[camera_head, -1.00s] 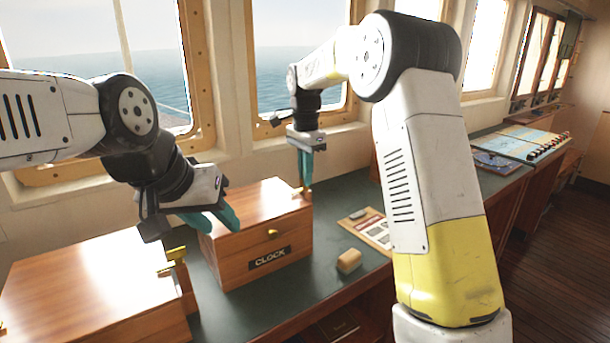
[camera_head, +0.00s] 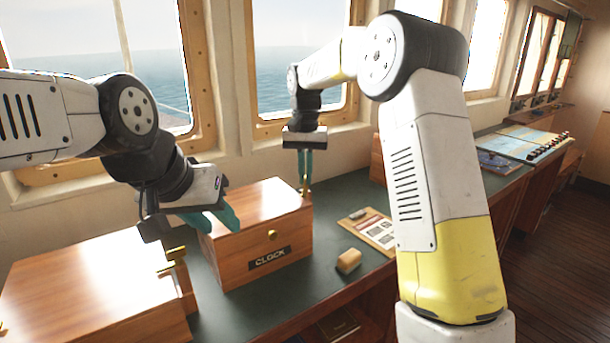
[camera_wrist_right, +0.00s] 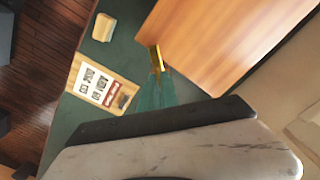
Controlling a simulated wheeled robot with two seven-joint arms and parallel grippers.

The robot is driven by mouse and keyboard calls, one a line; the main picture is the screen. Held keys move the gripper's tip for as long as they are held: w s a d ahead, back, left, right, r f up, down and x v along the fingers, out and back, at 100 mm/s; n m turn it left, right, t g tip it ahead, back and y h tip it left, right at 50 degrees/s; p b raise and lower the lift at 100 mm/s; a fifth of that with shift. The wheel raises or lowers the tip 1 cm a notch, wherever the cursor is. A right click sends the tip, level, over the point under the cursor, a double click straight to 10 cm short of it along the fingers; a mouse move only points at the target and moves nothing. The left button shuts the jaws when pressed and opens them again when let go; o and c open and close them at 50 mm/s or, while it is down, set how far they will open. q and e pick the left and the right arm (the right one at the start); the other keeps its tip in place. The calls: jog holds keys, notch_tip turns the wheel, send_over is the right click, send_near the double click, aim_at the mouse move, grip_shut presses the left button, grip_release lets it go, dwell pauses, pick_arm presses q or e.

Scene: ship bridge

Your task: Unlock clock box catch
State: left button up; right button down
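The clock box (camera_head: 235,245) is a wooden box labelled CLOCK, with its lid down. A small brass catch (camera_head: 304,187) stands at its right side, and a round brass knob (camera_head: 272,235) is on its front. My right gripper (camera_head: 304,178) points down at the catch, its teal fingers close together. In the right wrist view, the fingertips (camera_wrist_right: 157,76) meet the brass catch (camera_wrist_right: 155,56) and appear shut on it; the contact is small and partly hidden. My left gripper (camera_head: 222,220) is open and empty, its fingers apart by the box's left side.
Another wooden box (camera_head: 85,285) with brass fittings stands at the left. A tan block (camera_head: 349,261) and a clipboard with a printed sheet (camera_head: 375,232) lie on the green counter (camera_head: 330,215) right of the clock box. Windows line the wall behind.

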jog(key=n, duration=0.4)
jog(key=shift+n, duration=2.2)
jog(key=c, duration=1.6)
grip_release()
jog(key=shift+r, duration=0.1)
notch_tip(320, 180, up, 7)
jog(key=shift+r, duration=0.3)
